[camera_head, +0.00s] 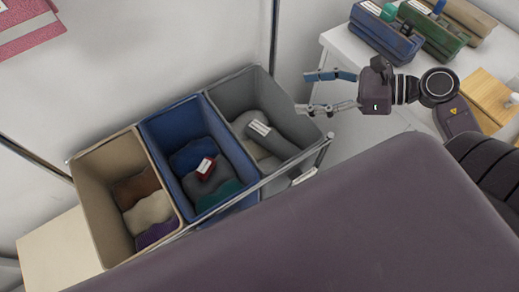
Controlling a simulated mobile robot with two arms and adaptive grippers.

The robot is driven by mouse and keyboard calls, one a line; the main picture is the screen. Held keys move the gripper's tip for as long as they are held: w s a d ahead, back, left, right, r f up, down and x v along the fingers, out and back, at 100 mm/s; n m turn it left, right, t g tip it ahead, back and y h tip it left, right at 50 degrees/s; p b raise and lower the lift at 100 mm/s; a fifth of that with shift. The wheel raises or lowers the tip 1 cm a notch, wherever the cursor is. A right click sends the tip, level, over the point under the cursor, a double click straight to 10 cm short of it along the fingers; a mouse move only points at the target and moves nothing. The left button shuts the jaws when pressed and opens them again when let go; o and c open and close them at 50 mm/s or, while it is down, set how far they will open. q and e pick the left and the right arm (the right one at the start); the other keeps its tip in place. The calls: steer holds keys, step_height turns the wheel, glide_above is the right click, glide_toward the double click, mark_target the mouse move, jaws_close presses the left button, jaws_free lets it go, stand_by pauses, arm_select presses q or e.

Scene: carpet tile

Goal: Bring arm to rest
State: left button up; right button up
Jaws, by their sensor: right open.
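My right gripper (318,91) is open and empty, with its two fingers spread and pointing left. It is above the gap between the grey bin (238,93) and the white table (352,52), beside the bin's right edge. My right arm bends down behind it at the right. My left gripper does not show in this view.
A beige bin (92,190) and a blue bin (158,130) stand in a row with the grey bin, with cloth-like items inside. The white table carries blue, green and brown trays and a wooden box (487,92). A pink panel (28,30) is at top left.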

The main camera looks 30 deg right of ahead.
steer(key=shift+s+d+r, duration=0.25)
steer(key=shift+s+d, duration=0.15)
steer(key=shift+s, duration=0.05)
